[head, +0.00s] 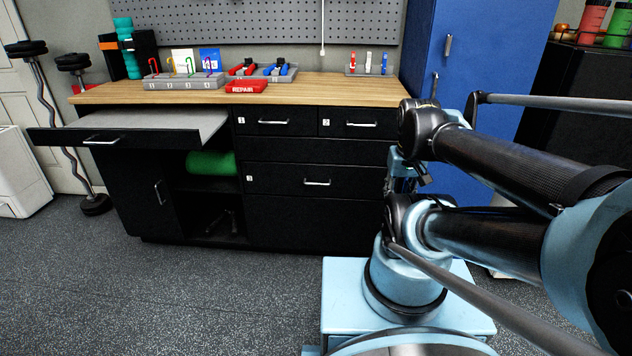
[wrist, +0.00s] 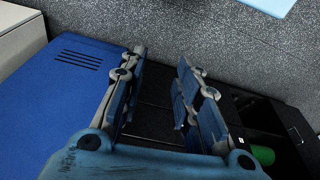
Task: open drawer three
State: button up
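Drawer three (head: 285,182) is the wide black drawer labelled 3 in the workbench, below drawers 1 and 2. Its front sits flush and looks shut, with a silver bar handle (head: 317,182) at its middle. In the head view, my arm covers the area just right of the drawer, and I cannot make out the fingers there. In the wrist view, my gripper (wrist: 162,62) is open and empty, its two fingers spread apart. The black workbench front shows between and beyond them; drawer three's handle cannot be made out there.
A wide drawer (head: 101,141) at the workbench's upper left stands pulled out. Below it, an open compartment holds a green roll (head: 211,163). Drawers 1 (head: 275,122) and 2 (head: 348,123) look shut. A blue cabinet (head: 478,65) stands at right. Floor before the bench is clear.

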jog(key=w+a+r+n, duration=0.3)
jog(key=w+r+n, duration=0.15)
jog(key=w, duration=0.55)
jog(key=n, duration=1.3)
send_over(317, 179)
jog(key=s, duration=0.7)
notch_tip(317, 179, down, 9)
jog(key=w+f, duration=0.1)
jog(key=f, duration=0.4)
jog(key=w+f, duration=0.1)
jog(key=f, duration=0.5)
jog(key=w+f, duration=0.1)
jog(key=f, duration=0.4)
jog(key=shift+f, duration=0.35)
grip_shut()
